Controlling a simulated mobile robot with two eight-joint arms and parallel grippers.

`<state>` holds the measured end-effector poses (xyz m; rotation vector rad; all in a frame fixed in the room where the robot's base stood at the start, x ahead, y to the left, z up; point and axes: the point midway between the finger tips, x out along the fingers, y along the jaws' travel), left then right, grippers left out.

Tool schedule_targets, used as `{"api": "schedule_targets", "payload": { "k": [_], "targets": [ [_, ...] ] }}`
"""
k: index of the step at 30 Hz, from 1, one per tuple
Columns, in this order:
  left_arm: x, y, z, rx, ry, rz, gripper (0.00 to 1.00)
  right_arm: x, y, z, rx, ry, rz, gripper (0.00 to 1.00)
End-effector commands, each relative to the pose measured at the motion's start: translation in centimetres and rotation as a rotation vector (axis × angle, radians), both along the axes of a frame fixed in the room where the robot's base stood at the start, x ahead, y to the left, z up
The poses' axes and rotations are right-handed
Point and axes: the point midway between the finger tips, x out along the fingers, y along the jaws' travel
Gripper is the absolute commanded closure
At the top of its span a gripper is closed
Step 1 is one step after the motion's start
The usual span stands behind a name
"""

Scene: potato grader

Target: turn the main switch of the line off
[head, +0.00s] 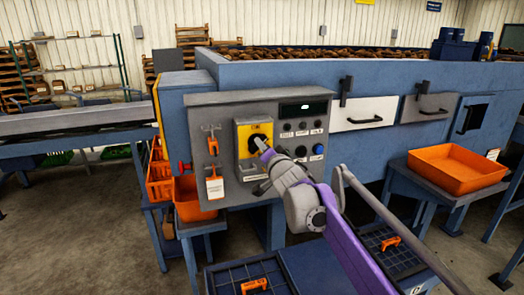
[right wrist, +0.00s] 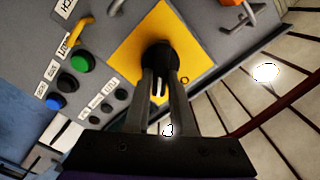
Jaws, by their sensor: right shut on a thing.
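The main switch is a black rotary knob (head: 254,146) on a yellow plate (head: 262,128), set in the grey control panel (head: 222,113). The knob also shows in the right wrist view (right wrist: 158,48), in front of its yellow plate (right wrist: 197,62). My right gripper (head: 262,148) reaches it from the lower right. In the right wrist view its two dark fingers (right wrist: 160,80) are shut on the knob, one on each side. The fingers and the arm hide part of the knob, so its turned position is not clear. My left gripper is not in view.
Buttons, one of them blue (head: 318,149), and a dark display (head: 303,108) sit right of the switch. An orange padlock (head: 213,146) and a tag (head: 215,188) hang left of it. An orange tray (head: 457,169) stands on the right. Orange bins stand at the left.

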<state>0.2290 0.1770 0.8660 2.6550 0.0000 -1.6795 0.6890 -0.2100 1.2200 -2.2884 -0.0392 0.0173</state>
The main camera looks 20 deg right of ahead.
Motion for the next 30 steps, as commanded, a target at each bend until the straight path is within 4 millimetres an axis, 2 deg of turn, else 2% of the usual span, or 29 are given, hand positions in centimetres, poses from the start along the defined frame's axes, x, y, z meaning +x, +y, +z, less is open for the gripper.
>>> {"api": "schedule_targets", "payload": {
  "k": [18, 30],
  "targets": [
    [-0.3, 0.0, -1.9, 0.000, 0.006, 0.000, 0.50, 0.0, -0.2, -0.4, 0.541, 0.018, 0.000, 1.00],
    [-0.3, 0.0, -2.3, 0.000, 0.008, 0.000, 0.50, 0.0, -0.2, -0.5, 0.711, 0.024, 0.000, 1.00]
  ]
}}
